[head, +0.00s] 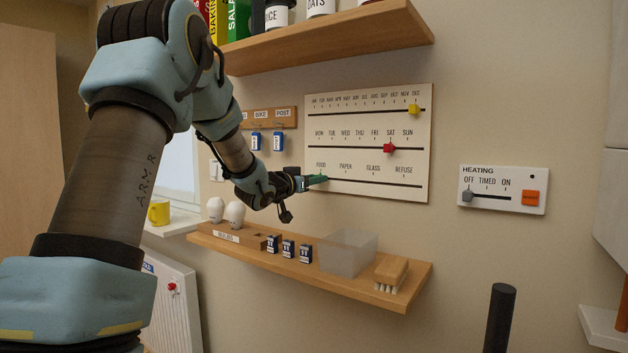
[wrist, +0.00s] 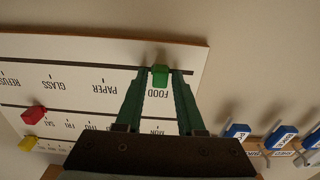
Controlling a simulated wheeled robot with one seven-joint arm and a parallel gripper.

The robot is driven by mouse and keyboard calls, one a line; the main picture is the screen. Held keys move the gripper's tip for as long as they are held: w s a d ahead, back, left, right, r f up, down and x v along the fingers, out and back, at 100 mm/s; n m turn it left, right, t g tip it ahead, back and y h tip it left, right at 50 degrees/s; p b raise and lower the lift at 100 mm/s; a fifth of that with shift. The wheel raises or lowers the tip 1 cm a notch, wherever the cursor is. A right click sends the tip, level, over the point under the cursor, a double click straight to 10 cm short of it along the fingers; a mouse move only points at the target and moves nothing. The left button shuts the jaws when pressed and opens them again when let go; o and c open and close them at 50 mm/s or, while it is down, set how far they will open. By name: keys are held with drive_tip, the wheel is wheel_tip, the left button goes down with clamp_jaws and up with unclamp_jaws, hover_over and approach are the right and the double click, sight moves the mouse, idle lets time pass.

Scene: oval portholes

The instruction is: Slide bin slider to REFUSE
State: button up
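The white slider board (head: 365,160) is on the wall, with three slots. The green bin slider (wrist: 160,75) sits at FOOD on the bottom slot, which runs through PAPER and GLASS to REFUSE (head: 404,171). My gripper (head: 318,180) reaches the FOOD end of this slot and hides most of the slider in the head view. In the wrist view my gripper (wrist: 161,72) has one finger on each side of the green slider. The fingers are apart, with a small gap visible on both sides of it.
A red slider (head: 389,148) is at SAT and a yellow slider (head: 414,109) at DEC. Below, a shelf (head: 340,283) holds a clear bin (head: 347,252) and a brush (head: 391,272). Blue key tags (head: 277,141) hang left; a heating panel (head: 503,190) is right.

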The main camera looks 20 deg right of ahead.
clamp_jaws()
idle(1.1)
